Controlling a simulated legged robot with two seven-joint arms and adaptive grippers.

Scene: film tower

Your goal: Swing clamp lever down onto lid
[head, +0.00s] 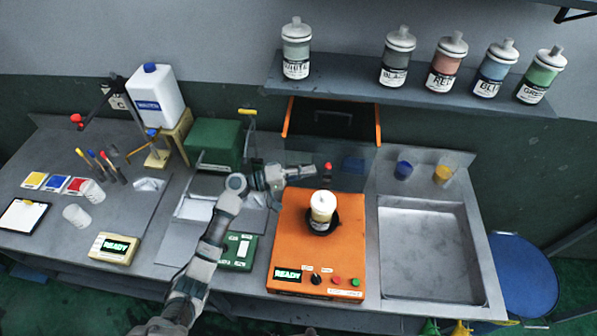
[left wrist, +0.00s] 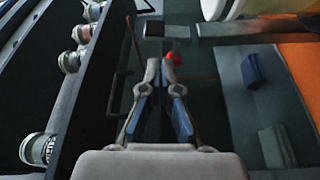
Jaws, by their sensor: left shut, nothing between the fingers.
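The orange machine (head: 290,240) stands on the bench right of centre. A container with a pale cream lid (head: 323,201) sits upright on its dark round seat. A red knob (head: 328,167), which looks like the clamp lever's end, shows behind the lid; its shaft is hard to make out. My left gripper (head: 312,171) reaches in from the left, just left of the knob, shut and empty. In the left wrist view the closed fingertips (left wrist: 160,70) are close to the red knob (left wrist: 173,58); I cannot tell whether they touch. My right gripper is out of view.
An orange-edged dark open panel (head: 332,118) rises behind the machine. A shelf (head: 350,82) with several labelled bottles is above. A green box (head: 213,143) stands left of the gripper, and a sink basin (head: 385,255) is to the right.

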